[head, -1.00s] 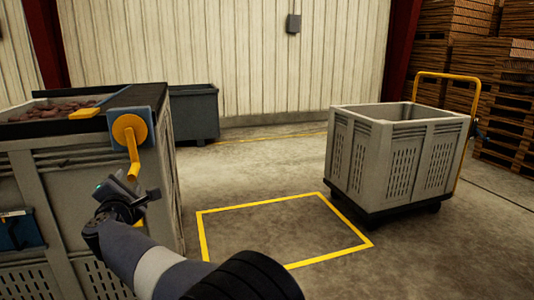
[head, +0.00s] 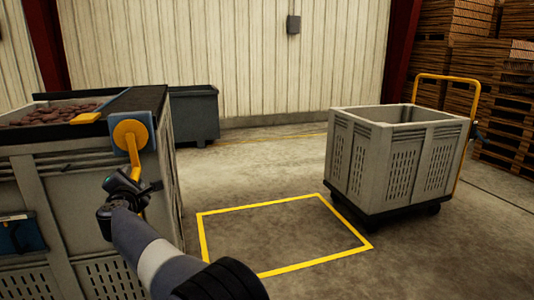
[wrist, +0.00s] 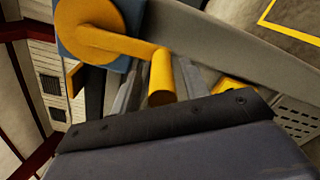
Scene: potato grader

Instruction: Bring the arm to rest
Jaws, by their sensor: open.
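My gripper (head: 150,188) is beside the grader's right side in the head view, just below the yellow crank (head: 130,134). The crank also shows in the wrist view (wrist: 90,30), with its yellow handle (wrist: 161,78) standing between my two grey fingers. The fingers are apart. I cannot tell whether either one touches the handle. My forearm reaches up from the bottom of the head view.
The grey grader (head: 60,185) stands at left with reddish potatoes (head: 65,112) on top. A yellow floor outline (head: 265,203) encloses bare concrete. A slatted grey bin (head: 390,165) on a wheeled cart stands at right. A dark bin (head: 195,115) is behind.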

